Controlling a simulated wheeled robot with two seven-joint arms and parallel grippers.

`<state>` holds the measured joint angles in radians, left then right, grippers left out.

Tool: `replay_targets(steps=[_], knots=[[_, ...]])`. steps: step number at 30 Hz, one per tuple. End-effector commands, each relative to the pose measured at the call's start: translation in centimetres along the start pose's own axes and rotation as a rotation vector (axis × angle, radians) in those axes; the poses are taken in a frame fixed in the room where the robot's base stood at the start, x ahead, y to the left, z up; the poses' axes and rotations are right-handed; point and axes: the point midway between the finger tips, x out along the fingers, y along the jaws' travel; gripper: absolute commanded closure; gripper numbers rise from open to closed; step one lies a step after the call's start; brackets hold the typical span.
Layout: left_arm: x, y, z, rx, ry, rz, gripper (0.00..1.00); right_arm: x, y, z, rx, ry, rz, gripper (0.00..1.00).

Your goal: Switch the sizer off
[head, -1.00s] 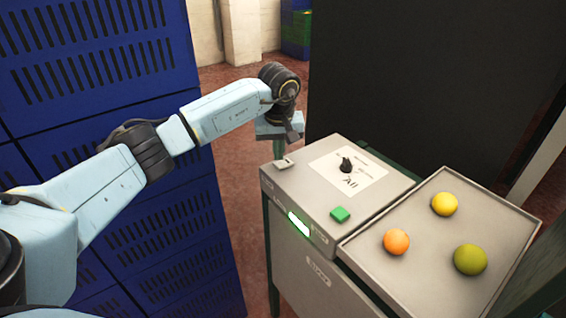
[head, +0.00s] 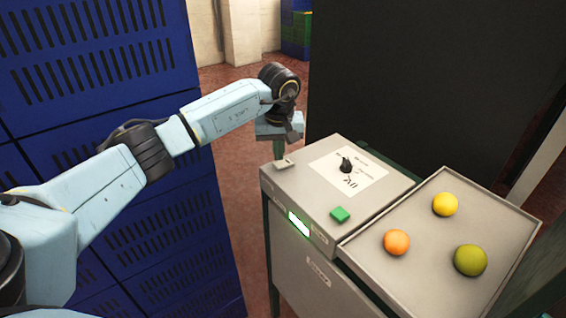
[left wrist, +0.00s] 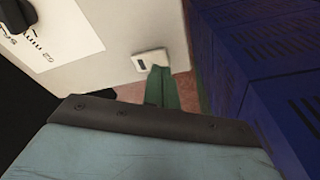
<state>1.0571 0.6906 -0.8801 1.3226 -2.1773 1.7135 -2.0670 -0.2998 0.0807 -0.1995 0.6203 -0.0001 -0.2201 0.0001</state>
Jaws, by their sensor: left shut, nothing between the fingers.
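The sizer (head: 285,190) is a grey box on a green frame, with a lit green display (head: 299,224) on its front. A small pale switch (head: 284,163) sits at the far left corner of its top; it also shows in the left wrist view (left wrist: 151,60). Which way the switch is set is too small to tell. A black dial (head: 346,166) on a white label and a green button (head: 340,214) are also on top. My left gripper (head: 295,128) is shut and empty, just behind the switch and apart from it. My right gripper is not in view.
A grey tray (head: 400,275) on the right holds a yellow, an orange and a green fruit. Blue slotted crates (head: 100,70) are stacked along the left, near my left arm. A dark panel (head: 420,80) stands behind the sizer.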

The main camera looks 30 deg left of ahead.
Motion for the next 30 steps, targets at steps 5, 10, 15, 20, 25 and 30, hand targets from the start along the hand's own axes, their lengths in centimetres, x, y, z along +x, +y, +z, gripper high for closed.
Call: replay_targets(steps=[5,10,15,20,25,30], knots=[[0.00,0.01,0.00,0.000,0.000,0.000,1.00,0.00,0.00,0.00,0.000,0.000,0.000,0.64],[0.00,0.01,0.00,0.000,0.000,0.000,1.00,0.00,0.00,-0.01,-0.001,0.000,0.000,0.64],[0.05,0.00,0.01,0.000,0.000,0.000,1.00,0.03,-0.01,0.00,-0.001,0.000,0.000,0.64],[0.25,0.00,0.04,0.000,0.000,0.000,1.00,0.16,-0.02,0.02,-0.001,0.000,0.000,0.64],[0.51,-0.01,0.07,0.000,0.000,0.000,1.00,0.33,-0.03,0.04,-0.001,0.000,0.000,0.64],[0.77,-0.01,0.11,0.000,0.000,0.000,1.00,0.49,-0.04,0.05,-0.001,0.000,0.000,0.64]])
